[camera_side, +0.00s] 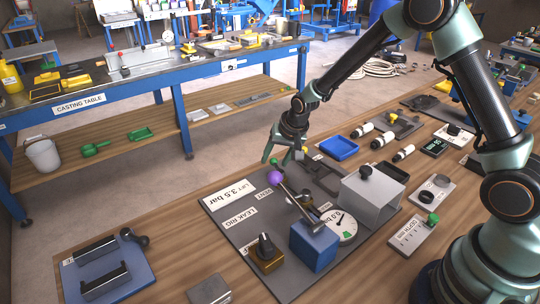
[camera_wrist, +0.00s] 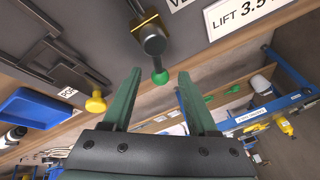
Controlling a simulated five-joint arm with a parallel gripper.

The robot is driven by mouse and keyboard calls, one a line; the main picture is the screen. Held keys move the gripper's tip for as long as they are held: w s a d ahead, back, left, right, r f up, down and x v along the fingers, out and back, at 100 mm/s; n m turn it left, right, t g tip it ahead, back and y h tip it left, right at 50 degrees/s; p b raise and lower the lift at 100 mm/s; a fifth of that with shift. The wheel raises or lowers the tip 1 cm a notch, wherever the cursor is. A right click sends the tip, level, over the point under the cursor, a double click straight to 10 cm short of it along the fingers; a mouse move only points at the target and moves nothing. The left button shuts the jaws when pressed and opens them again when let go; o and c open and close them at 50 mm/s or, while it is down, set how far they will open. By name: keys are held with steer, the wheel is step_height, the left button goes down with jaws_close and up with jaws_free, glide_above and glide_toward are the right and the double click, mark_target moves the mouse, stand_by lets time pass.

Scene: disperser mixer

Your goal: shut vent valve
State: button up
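The leak rig (camera_side: 230,213) is a dark plate on the wooden bench. A metal lever (camera_side: 292,198) by the VENT label (camera_side: 265,194) slants up to the left and ends in a purple ball (camera_side: 275,177). My gripper (camera_side: 276,161) is open and empty just above that ball. In the wrist view, my gripper (camera_wrist: 159,76) has its green fingers apart. I cannot tell whether the two balls are the same thing.
A gauge (camera_side: 342,227) reads about 0.0 bar. A blue block (camera_side: 312,247), a brass-coloured block with a black knob (camera_side: 265,257) and a grey cover (camera_side: 368,200) crowd the plate. A blue tray (camera_side: 339,148) lies behind. The bench front left of the plate is partly clear.

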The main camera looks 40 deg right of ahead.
steer(key=v, duration=1.2)
steer(key=shift+o, duration=0.7)
steer(key=w+f+n+g, duration=0.1)
steer(key=f+n, duration=0.2)
steer(key=n, duration=0.6)
steer(key=w+f+n, duration=0.2)
steer(key=f+n, duration=0.2)
steer(key=n, duration=0.5)
steer(key=w+f+n+g, duration=0.1)
steer(key=f+n, duration=0.3)
steer(key=n, duration=0.5)
steer(key=shift+w+n+g, duration=0.3)
steer(key=shift+w, duration=0.4)
